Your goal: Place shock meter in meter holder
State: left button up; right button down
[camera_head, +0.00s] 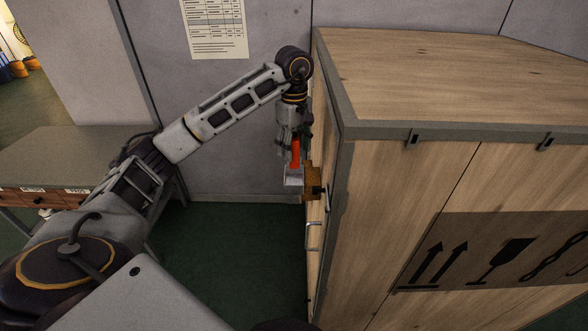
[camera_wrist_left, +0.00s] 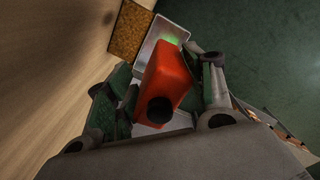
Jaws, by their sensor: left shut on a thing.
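The shock meter is a red body (camera_head: 295,153) with a black knob, clear in the left wrist view (camera_wrist_left: 168,75). My left gripper (camera_head: 294,146) is shut on it, one finger on each side, pointing down beside the crate's left face. Just below the red body is a light grey, open box (camera_head: 293,176), which looks like the meter holder. In the left wrist view this box (camera_wrist_left: 149,42) shows a green glow inside, and the red body overlaps its near part. I cannot tell whether the meter's lower end is inside it. My right gripper is not in view.
A brown block (camera_head: 313,181) sits between the grey box and the large wooden crate (camera_head: 440,75). A metal handle (camera_head: 314,236) is lower on that face. A grey-topped table (camera_head: 70,150) stands left. Green floor is open below the gripper.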

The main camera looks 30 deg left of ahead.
aim_at(294, 132)
pick_arm(q)
jog(key=shift+f, duration=1.7)
jog(key=shift+f, duration=0.1)
jog(key=shift+f+p, duration=0.5)
jog(key=shift+f, duration=1.5)
jog(key=shift+f, duration=0.15)
jog(key=o, duration=1.2)
jog(key=shift+c, duration=0.2)
jog(key=shift+r+b, duration=0.55)
jog(key=shift+r, duration=3.2)
jog(key=shift+r+p, duration=0.4)
jog(key=shift+r, duration=2)
